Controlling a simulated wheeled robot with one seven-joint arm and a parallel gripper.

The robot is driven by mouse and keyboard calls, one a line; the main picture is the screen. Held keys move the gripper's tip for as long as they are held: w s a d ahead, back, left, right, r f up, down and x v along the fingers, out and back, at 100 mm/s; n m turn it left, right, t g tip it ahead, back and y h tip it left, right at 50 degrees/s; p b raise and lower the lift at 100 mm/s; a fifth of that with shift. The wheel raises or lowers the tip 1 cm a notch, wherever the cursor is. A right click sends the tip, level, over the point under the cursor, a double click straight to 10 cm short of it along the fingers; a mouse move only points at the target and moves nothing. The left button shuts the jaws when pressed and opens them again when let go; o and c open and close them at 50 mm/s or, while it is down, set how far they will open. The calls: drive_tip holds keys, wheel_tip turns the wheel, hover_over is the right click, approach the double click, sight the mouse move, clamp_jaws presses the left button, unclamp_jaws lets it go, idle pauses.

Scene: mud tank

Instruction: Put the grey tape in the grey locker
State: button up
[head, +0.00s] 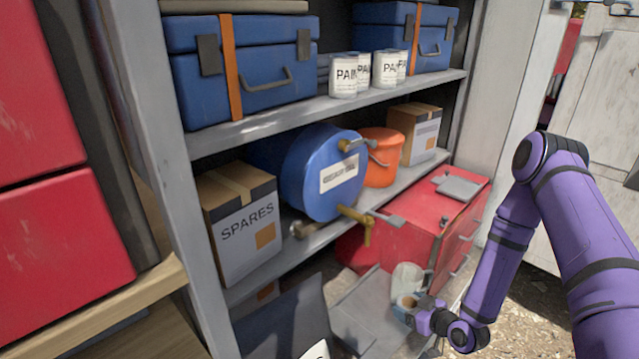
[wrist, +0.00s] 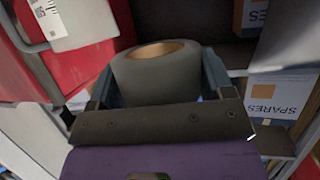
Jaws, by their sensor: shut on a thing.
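The grey tape (wrist: 158,75) is a thick roll with a brown core, held between the jaws of my gripper (wrist: 160,92) in the wrist view. In the head view my gripper (head: 418,314) is low at the front of the shelving, with the tape (head: 404,304) at its tip, small and partly hidden. No grey locker is clearly identifiable. A tall grey metal unit with open shelves (head: 330,105) fills the middle, and a dark grey open panel or box (head: 285,318) is at its bottom; I cannot tell whether either is the locker.
A red drawer chest (head: 415,240) stands close behind my gripper, with a pale rounded object (head: 407,277) near it. A blue drum (head: 322,170), an orange bucket (head: 381,158) and a SPARES box (head: 240,222) fill the shelf above. Open ground (head: 520,310) lies to the right.

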drive_tip(key=w+d+r+m+t+h, duration=0.1)
drive_tip(key=w+d+r+m+h, duration=0.1)
drive_tip(key=r, duration=0.4)
drive_tip(key=w+d+r+m+t+h, duration=0.1)
drive_tip(key=w+d+r+m+h, duration=0.1)
drive_tip(key=d+r+m+h, duration=0.1)
wheel_tip(320, 180, up, 4)
drive_tip(key=m+h, duration=0.1)
drive_tip(key=h, duration=0.1)
drive_tip(key=shift+w+m+h, duration=0.3)
drive_tip(key=shift+w+m, duration=0.05)
drive_tip(key=shift+m, duration=0.05)
drive_tip(key=shift+f, duration=0.15)
drive_tip(key=shift+d, duration=0.15)
